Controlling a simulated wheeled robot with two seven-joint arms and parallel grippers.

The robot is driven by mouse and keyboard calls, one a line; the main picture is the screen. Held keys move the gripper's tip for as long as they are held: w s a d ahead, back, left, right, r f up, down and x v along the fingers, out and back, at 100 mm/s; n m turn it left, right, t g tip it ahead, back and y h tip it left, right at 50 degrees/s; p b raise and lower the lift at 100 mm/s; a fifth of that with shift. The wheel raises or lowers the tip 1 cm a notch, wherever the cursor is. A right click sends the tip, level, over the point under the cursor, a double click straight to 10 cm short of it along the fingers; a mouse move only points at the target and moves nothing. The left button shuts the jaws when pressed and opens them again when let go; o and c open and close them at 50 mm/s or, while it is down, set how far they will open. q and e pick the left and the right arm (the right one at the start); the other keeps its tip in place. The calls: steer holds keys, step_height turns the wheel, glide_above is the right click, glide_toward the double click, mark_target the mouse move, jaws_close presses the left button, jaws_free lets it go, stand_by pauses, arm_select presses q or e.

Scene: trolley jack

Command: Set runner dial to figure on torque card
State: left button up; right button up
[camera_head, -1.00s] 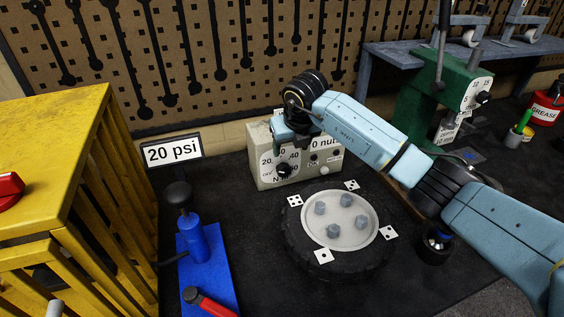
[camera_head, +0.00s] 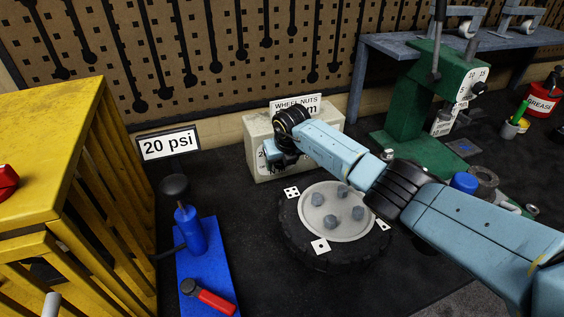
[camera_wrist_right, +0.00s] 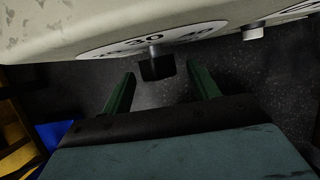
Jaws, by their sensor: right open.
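The runner box (camera_head: 256,134) is a beige case behind the wheel, its front partly hidden by my right arm. In the right wrist view its dial face (camera_wrist_right: 150,41) shows "30" at the near edge, with a dark knob (camera_wrist_right: 156,66) sticking out. My right gripper (camera_wrist_right: 161,80) is open, with the knob between its fingers' tips and a gap on each side. In the head view the right gripper (camera_head: 276,158) is at the box front. The torque card (camera_head: 296,105) reading "WHEEL NUTS" stands behind the box; its figure is mostly covered by my arm. My left gripper is out of view.
A blue pump (camera_head: 192,235), a 20 psi sign (camera_head: 169,143) and a yellow slatted crate (camera_head: 50,150) are at left. A green press (camera_head: 425,100) stands right.

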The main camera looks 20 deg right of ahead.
steer(key=c, duration=1)
steer(key=shift+o, duration=0.2)
steer(key=shift+d+f, duration=0.1)
steer(key=shift+d, duration=0.05)
steer(key=shift+d+f+m+y+b, duration=0.15)
steer(key=shift+m+y+b, duration=0.1)
steer(key=shift+y+b, duration=0.9)
steer(key=shift+d+r+m+y+b, duration=0.1)
steer(key=shift+m+y+b, duration=0.1)
steer(key=shift+y+b, duration=0.95)
steer(key=shift+d+f+m+y+b, duration=0.15)
steer(key=shift+m+y+b, duration=0.1)
steer(key=shift+y+b, duration=0.9)
steer(key=shift+r, duration=0.1)
